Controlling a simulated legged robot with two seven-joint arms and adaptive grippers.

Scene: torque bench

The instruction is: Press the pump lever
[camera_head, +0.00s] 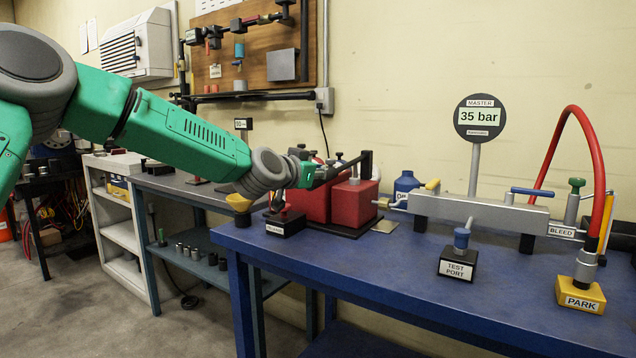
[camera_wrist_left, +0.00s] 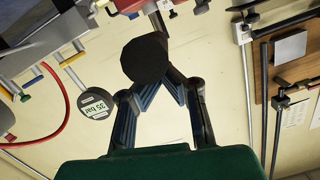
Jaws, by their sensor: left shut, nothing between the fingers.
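The pump shows in the head view as red blocks (camera_head: 354,203) on a dark base at the far left end of the blue bench. A black bar, which looks like the pump lever (camera_head: 366,164), slopes above them, partly mixed with my gripper. My left gripper (camera_head: 322,172) is over the red blocks, close to this bar; I cannot tell whether they touch. In the left wrist view my left gripper (camera_wrist_left: 168,92) has its fingers drawn together and empty. A round black end (camera_wrist_left: 145,58), probably of the lever, covers the fingertips. My right gripper is out of view.
A test port block (camera_head: 458,262), a yellow park block (camera_head: 580,295) with a red hose (camera_head: 597,160), and a blue bottle (camera_head: 405,184) stand nearby. The bench front (camera_head: 350,270) is clear.

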